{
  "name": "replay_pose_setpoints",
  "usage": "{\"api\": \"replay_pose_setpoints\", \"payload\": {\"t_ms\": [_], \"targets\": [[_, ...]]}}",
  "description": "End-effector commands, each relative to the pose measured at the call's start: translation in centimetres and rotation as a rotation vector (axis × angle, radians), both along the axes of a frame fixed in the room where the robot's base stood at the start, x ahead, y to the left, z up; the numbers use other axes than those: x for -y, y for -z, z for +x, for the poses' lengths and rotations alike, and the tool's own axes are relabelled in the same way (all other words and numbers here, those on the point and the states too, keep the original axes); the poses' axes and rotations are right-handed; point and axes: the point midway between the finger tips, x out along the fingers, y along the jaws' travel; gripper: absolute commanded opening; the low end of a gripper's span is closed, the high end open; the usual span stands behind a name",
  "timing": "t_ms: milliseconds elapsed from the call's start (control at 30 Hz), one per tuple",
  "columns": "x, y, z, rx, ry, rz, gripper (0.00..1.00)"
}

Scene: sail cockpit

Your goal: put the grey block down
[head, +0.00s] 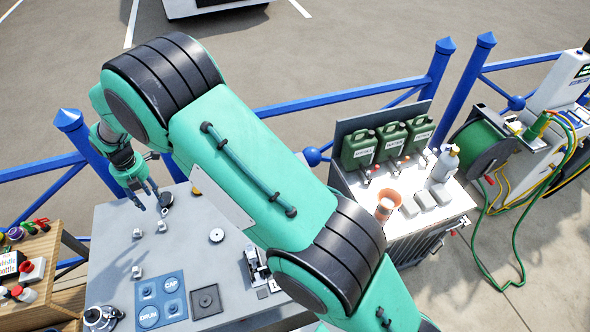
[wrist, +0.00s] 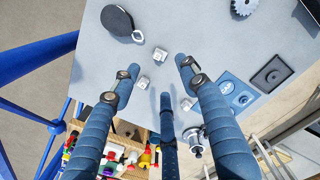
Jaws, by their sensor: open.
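Three small silver-grey blocks sit apart on the grey table (head: 110,250): one block (head: 162,226), a second block (head: 137,233) and a third block (head: 137,271). They also show in the wrist view as an upper block (wrist: 160,54), a middle block (wrist: 144,83) and a lower block (wrist: 187,104). I cannot tell which one the task means. My gripper (head: 150,197) is open and empty, above the table's far left part. In the wrist view its fingers (wrist: 157,66) are spread, with nothing held between them.
A dark round pad with a ring (wrist: 117,20) lies near the gripper. A blue panel (head: 162,300) marked DRUM and CAP and a dark square plate (head: 206,301) lie nearer. A wooden shelf (head: 40,255) stands left. Blue railings (head: 350,94) run behind. Bare table separates the blocks.

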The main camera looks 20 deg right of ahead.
Motion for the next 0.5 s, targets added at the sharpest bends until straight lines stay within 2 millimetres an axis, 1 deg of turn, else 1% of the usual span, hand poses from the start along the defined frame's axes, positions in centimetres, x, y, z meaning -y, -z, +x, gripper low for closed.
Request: {"api": "replay_pose_setpoints", "payload": {"t_ms": [33, 67, 267, 400, 467, 500], "targets": [[1.0, -1.7, 0.3, 0.009, 0.042, 0.007, 0.44], [1.6, -2.5, 0.4, 0.011, 0.071, 0.01, 0.44], [6.6, -9.1, 0.5, 0.04, 0.304, 0.041, 0.44], [10.4, -13.6, 0.0, 0.058, 0.478, 0.066, 0.44], [12.0, -15.4, -0.4, 0.065, 0.551, 0.078, 0.44], [13.1, -16.6, -0.7, 0.069, 0.602, 0.085, 0.44]]}}
